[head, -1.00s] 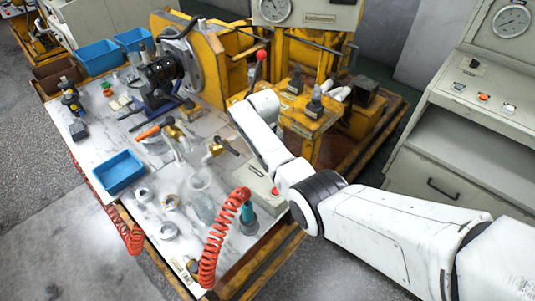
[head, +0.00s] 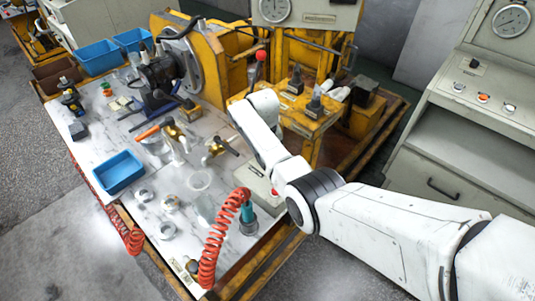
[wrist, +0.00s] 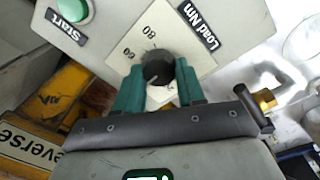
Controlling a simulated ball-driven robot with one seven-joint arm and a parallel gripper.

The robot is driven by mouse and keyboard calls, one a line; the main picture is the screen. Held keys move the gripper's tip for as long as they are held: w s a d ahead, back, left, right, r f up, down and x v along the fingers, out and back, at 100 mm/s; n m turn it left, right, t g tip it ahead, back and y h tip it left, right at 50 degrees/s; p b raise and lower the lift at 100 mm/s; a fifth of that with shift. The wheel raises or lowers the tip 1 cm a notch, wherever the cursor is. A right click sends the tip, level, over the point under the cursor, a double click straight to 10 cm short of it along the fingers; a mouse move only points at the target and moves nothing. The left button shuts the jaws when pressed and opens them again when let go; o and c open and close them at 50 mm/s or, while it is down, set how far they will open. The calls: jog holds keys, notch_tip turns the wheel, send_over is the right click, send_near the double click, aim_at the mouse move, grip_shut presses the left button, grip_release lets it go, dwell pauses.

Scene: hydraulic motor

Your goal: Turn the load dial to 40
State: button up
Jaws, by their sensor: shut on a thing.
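In the wrist view, the black round load dial (wrist: 157,68) sits on a light square plate with the numbers 60 and 80 showing at its upper left. A label "Load Nm" (wrist: 198,26) is at the upper right of the plate. My gripper (wrist: 158,84) has its two teal fingers on either side of the dial knob, shut on it. The rest of the scale is hidden by the fingers and knob, and I cannot read the dial's pointer. In the head view my white arm reaches over the yellow machine's side, and its gripper cannot be made out.
A green Start button (wrist: 74,10) is left of the dial plate. In the head view, a red coiled hose (head: 212,245), a blue tray (head: 119,172) and several small parts lie on the marble-look table (head: 118,222). A grey console (head: 455,110) stands at right.

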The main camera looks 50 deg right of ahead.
jog(key=o, duration=1)
jog(key=shift+o, duration=0.2)
notch_tip(320, 180, up, 11)
jog(key=shift+w+a, duration=0.15)
jog(key=shift+a, duration=0.1)
jog(key=shift+f, duration=0.2)
